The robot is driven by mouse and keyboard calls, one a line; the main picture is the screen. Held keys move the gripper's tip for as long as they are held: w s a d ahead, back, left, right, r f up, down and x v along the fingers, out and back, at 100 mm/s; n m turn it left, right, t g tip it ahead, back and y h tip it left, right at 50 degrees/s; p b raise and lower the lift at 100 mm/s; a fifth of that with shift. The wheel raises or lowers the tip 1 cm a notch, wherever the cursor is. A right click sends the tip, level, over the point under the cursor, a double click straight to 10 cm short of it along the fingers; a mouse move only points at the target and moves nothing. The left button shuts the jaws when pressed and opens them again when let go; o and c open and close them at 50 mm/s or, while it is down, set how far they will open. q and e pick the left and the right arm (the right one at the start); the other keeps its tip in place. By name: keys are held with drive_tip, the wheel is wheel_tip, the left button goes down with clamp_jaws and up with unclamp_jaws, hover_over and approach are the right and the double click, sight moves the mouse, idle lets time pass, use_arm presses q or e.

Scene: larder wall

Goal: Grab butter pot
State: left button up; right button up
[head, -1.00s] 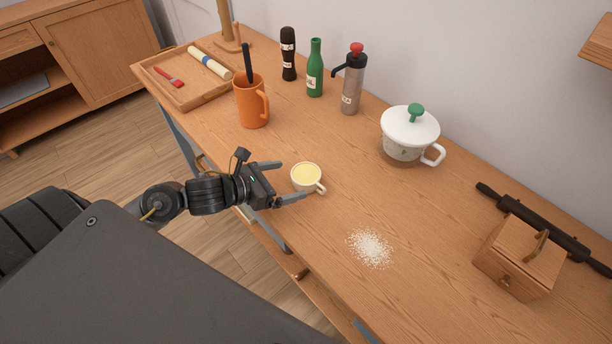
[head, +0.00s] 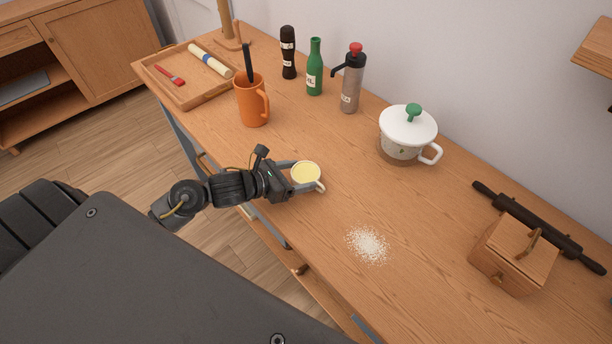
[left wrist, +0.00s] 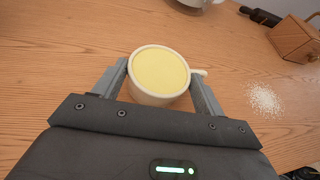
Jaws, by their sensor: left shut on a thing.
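The butter pot (head: 306,174) is a small cream cup with pale yellow contents and a side handle. It stands upright on the wooden table near its front edge. My left gripper (head: 303,175) is shut on it, one finger on each side of the cup. In the left wrist view the butter pot (left wrist: 160,75) sits between the two fingers of the gripper (left wrist: 160,82), its handle pointing right past the right finger. My right gripper is not in view.
An orange mug (head: 251,104) stands behind and left, and a lidded white pot (head: 403,145) behind and right. White grains (head: 368,245) lie in front right. A wooden box (head: 512,258) and dark rolling pin (head: 540,228) are at far right. The table between is clear.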

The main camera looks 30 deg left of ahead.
sight(297, 176)
use_arm(q)
drive_tip(key=shift+r, duration=0.15)
drive_tip(key=shift+c, duration=0.2)
drive_tip(key=shift+r, duration=0.2)
wheel_tip(297, 176, up, 2)
drive_tip(key=shift+r+b, duration=0.25)
drive_tip(key=shift+b, duration=0.6)
drive_tip(key=s+a+r, duration=0.8)
drive_tip(key=a+r, duration=0.1)
drive_tip(key=a, duration=0.2)
drive_tip(key=shift+s+r+b, duration=0.3)
drive_tip(key=shift+r+b, duration=0.05)
drive_tip(key=shift+r, duration=0.05)
drive_tip(key=shift+a+f, duration=0.1)
